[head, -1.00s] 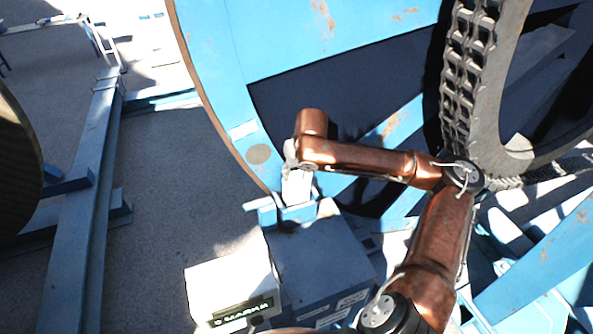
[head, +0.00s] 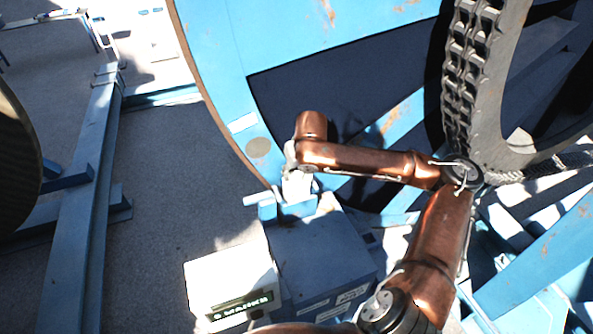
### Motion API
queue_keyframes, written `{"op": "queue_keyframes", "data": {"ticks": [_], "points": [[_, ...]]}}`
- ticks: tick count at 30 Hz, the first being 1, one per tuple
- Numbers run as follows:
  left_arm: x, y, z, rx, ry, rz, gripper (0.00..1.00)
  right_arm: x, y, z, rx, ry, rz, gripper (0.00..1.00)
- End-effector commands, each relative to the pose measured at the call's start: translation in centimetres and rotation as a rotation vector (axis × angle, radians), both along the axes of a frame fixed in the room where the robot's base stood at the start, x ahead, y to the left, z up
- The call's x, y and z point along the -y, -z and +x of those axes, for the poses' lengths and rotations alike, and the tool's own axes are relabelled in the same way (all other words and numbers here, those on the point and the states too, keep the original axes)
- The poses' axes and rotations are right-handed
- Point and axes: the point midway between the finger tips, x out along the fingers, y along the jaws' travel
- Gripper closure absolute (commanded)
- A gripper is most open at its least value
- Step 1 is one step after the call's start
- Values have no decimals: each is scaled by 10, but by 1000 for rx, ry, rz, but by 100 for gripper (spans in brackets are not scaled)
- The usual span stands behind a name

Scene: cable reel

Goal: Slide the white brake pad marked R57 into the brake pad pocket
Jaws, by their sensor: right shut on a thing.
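My right gripper (head: 297,176) is shut on the white brake pad (head: 297,188), its fingers pointing down beside the edge of the big blue reel. The pad stands roughly upright at the blue brake pad pocket (head: 298,211), on top of a blue-grey housing. Its lower end meets the pocket's top edge or sits just inside; the exact depth cannot be told. The R57 marking is not readable. My left gripper is not in view.
The large blue reel flange (head: 222,92) stands right behind the pad. A chain-covered wheel (head: 462,80) is at right.

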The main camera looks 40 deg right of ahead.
Motion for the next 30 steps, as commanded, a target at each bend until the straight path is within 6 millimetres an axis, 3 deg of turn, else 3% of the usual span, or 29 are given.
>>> {"op": "queue_keyframes", "data": {"ticks": [30], "points": [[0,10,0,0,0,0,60,0,29,1,5,0,-2,100]]}}
